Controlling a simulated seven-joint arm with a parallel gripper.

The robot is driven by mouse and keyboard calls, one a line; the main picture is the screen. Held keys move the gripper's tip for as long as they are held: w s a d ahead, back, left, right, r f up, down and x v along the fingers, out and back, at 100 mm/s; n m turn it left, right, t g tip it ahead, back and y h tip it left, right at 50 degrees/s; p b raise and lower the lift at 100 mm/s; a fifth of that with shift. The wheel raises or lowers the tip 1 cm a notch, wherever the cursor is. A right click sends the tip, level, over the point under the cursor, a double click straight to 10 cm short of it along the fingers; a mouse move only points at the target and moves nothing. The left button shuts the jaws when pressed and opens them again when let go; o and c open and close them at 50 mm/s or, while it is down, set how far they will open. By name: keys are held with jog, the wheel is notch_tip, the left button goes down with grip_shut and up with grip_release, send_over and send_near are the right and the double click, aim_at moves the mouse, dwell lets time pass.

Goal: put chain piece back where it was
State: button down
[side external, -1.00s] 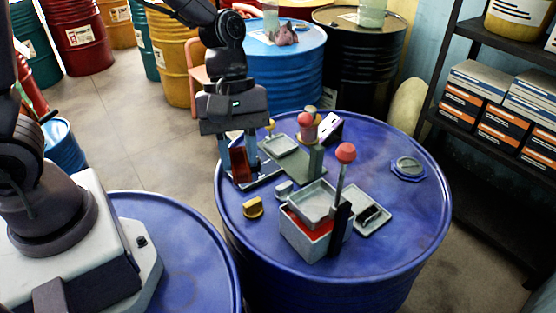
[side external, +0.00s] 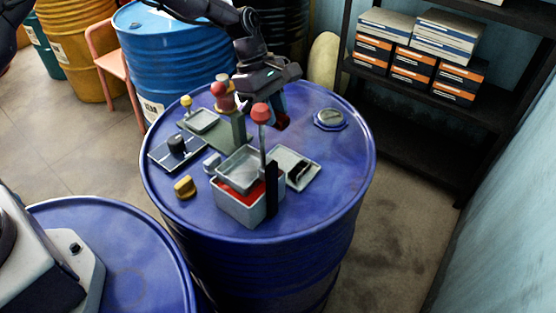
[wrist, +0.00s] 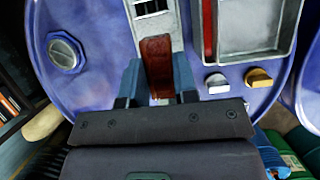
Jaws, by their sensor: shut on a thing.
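My gripper (side external: 280,110) is above the far right part of the blue drum top, shut on a dark red piece (side external: 283,123). In the wrist view my gripper (wrist: 158,85) has its two blue-grey fingers on either side of this dark red piece (wrist: 157,62). I cannot tell whether it is the chain piece; no links show. A grey tray (side external: 313,181) with a dark slot or insert lies nearer the camera. A dark flat tray (side external: 160,158) with a black round knob (side external: 177,143) is at the left of the drum top.
A grey bin (side external: 240,208) with red inside and a red-knobbed lever (side external: 261,113) stand at the front. A post with a pink-red top (side external: 222,88) is left of my gripper. A yellow block (side external: 184,187) and blue octagonal fitting (side external: 331,119) sit on the drum.

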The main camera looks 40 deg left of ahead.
jog(key=shift+w+f, duration=0.4)
jog(key=shift+w, duration=0.05)
send_near(282, 163)
jog(key=x, duration=0.5)
jog(key=shift+s+d+f, duration=0.1)
jog(key=shift+d+f, duration=0.05)
jog(key=shift+d, duration=0.1)
jog(key=shift+f, duration=0.35)
jog(key=c, duration=0.9)
grip_release()
jog(key=shift+r, duration=0.15)
